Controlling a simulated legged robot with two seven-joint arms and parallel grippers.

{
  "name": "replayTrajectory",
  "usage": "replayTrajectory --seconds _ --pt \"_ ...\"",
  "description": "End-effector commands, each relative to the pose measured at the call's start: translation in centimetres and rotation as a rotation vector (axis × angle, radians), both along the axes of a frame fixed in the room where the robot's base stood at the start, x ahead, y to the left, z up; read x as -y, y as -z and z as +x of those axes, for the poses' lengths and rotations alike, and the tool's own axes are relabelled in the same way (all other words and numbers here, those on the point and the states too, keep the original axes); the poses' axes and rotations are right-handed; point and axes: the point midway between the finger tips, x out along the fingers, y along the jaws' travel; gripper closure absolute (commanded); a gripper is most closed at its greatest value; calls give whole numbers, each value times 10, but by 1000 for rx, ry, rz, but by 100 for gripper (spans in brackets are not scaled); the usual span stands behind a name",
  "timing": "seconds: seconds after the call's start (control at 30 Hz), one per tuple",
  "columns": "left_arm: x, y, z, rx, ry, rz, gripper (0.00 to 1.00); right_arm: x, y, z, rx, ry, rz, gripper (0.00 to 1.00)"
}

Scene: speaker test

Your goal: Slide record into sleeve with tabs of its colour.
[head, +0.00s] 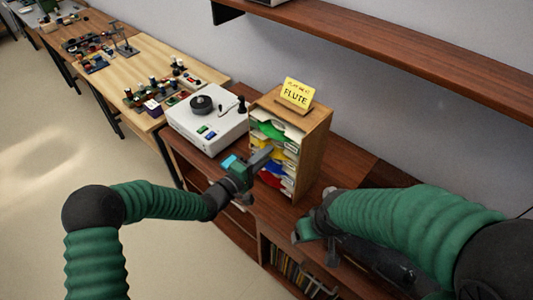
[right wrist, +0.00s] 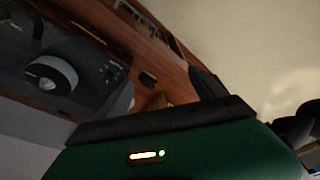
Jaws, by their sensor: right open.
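A wooden rack (head: 314,138) stands on the cabinet, holding a stack of sleeves with green (head: 270,130), yellow (head: 272,155), blue (head: 270,168) and red parts showing at its open front. A yellow sign reading "FLUTE" (head: 296,94) stands on top. My left gripper (head: 262,156) is just in front of the rack's open side; whether its jaws are apart or hold something is unclear. My right gripper (head: 333,258) is low over the cabinet's front, partly hidden by its own arm; it is open, and its dark fingers also show in the right wrist view (right wrist: 163,95). No record can be clearly made out.
A white device (head: 227,132) with a round black part (head: 202,104) and green and blue buttons stands left of the rack. A light wooden table (head: 150,62) with small parts is further left. A wall shelf (head: 400,50) hangs above. Upright items (head: 290,268) fill a lower compartment.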

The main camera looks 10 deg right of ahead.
Motion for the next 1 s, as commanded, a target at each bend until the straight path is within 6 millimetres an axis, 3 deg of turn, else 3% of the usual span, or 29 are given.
replayTrajectory --seconds 0.6,1.0 --pt "-49 -2 -34 -1 -2 0 80 0 -21 0 0 0 0 21" --pt "-52 0 -38 0 0 0 80 0 -21 0 0 0 0 21"
